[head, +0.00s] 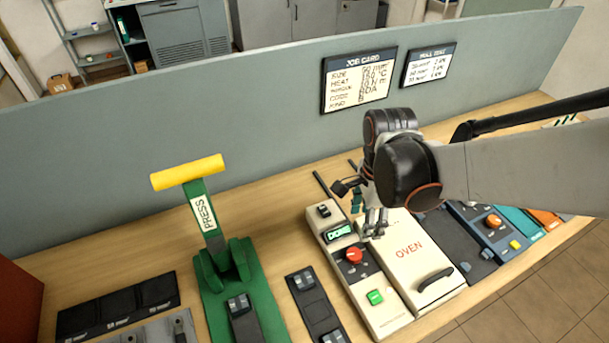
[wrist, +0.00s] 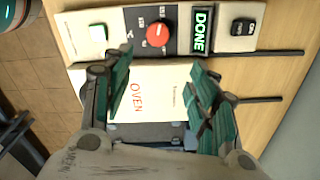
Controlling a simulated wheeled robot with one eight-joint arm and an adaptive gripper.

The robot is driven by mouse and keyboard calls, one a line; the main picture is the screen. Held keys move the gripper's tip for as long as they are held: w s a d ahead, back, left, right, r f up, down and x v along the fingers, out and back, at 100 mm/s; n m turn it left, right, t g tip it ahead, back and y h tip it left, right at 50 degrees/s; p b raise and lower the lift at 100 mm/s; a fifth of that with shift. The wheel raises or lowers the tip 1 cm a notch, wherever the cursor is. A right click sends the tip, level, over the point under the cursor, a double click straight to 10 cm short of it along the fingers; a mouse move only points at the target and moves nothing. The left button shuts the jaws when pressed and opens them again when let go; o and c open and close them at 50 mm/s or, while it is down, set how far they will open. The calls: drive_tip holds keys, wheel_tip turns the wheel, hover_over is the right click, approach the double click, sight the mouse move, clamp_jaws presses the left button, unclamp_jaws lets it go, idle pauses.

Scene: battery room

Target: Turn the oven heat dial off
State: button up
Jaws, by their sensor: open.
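The oven (head: 408,257) is a cream box with "OVEN" in red on its lid, and it also shows in the wrist view (wrist: 160,88). Its control strip carries the red round heat dial (head: 354,256), a green button (head: 375,297), a small display and a black rocker switch (head: 323,210). In the wrist view the dial (wrist: 158,33) sits at top centre, beside the display (wrist: 201,30) reading "DONE". My gripper (head: 368,213) is open and empty above the oven. In the wrist view its fingers (wrist: 158,82) are spread wide, short of the dial and not touching it.
A green press (head: 222,252) with a yellow handle stands left of the oven. Blue and orange devices (head: 495,225) stand to its right. A grey panel (head: 260,110) with a job card (head: 358,80) rises behind the wooden bench. Bare wood shows between press and panel.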

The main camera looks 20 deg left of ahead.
sight(354, 253)
drive_tip(key=f+b, duration=0.2)
drive_tip(key=f, duration=0.2)
drive_tip(key=s+f+b, duration=0.1)
drive_tip(key=f+b, duration=0.2)
drive_tip(key=f, duration=0.1)
drive_tip(key=f+b, duration=0.3)
drive_tip(key=shift+s+a+f, duration=0.2)
drive_tip(key=shift+a+f, duration=0.15)
drive_tip(key=shift+f, duration=0.05)
drive_tip(key=shift+w+f+b, duration=0.1)
drive_tip(key=shift+f+b, duration=0.6)
drive_tip(key=shift+f, duration=0.1)
